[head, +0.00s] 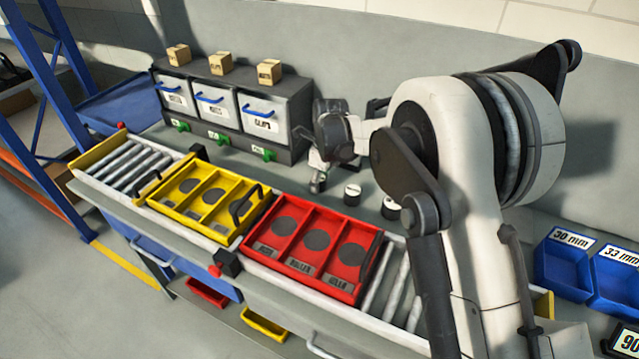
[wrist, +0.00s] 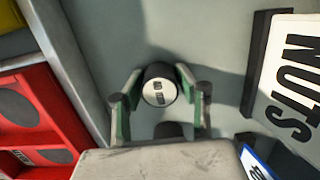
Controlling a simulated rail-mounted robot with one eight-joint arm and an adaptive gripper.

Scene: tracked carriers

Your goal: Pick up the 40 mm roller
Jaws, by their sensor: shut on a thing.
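A roller (wrist: 160,90), a short dark cylinder with a white, marked top, stands upright between the fingers of my gripper (wrist: 160,84) in the wrist view. The fingers, with green inner pads, are shut on its sides. The marking on its top is too blurred to read. In the head view my gripper (head: 318,180) is low over the grey bench, in front of the drawer unit, and the roller there is hard to make out. Two other dark rollers with white tops, one (head: 352,194) and another (head: 390,207), stand to its right. Their sizes cannot be read.
A red carrier (head: 262,226) and a yellow carrier (head: 237,237), each with three compartments, sit on the roller conveyor (head: 120,165). The drawer unit (head: 228,152) stands behind; its NUTS drawer (wrist: 290,70) is close on the right in the wrist view. Blue bins (head: 562,262) are at far right.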

